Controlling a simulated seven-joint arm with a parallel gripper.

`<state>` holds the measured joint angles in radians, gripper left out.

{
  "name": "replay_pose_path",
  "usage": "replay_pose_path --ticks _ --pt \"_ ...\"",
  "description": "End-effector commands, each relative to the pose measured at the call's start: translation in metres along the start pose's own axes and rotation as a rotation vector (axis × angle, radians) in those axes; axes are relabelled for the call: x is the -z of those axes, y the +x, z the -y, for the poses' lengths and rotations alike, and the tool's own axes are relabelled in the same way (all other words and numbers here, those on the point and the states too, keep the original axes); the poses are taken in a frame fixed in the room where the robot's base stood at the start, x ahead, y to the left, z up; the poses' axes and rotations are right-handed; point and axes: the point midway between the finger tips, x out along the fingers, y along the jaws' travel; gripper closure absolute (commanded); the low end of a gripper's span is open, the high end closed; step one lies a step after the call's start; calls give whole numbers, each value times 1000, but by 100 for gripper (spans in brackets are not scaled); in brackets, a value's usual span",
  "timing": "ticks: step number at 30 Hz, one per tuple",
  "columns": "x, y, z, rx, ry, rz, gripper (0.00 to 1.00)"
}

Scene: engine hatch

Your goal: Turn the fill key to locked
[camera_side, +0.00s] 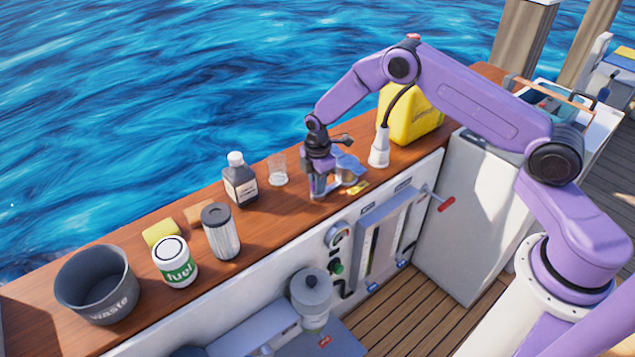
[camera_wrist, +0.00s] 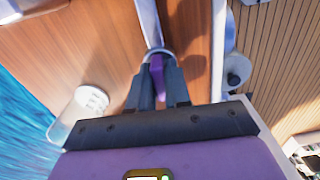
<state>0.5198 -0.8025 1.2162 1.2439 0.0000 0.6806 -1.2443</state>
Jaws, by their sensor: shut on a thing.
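My gripper (camera_side: 319,194) points down at the worktop near its front edge. In the wrist view its two dark fingers (camera_wrist: 160,92) close on a small purple piece (camera_wrist: 157,66) with a grey curved rim at its far end. I cannot tell for sure whether this piece is the fill key, as the fingers hide most of it. In the side view a grey metal part (camera_side: 348,168) stands just right of my gripper. A small brass-yellow part (camera_side: 357,187) lies beside it on the wood, apart from the fingers.
A clear glass (camera_side: 277,170) and a dark bottle (camera_side: 239,182) stand left of my gripper. A white nozzle (camera_side: 380,147) and yellow jug (camera_side: 412,115) stand to the right. Further left are a filter (camera_side: 221,233), fuel can (camera_side: 174,262) and waste bucket (camera_side: 95,287).

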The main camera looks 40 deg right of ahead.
Motion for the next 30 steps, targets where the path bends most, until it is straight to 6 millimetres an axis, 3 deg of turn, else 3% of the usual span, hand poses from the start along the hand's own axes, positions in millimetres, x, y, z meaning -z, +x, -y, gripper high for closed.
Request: replay_pose_path --ticks 8,30 --pt "0 0 0 2 174 1 100" --pt "0 0 1 3 874 2 100"
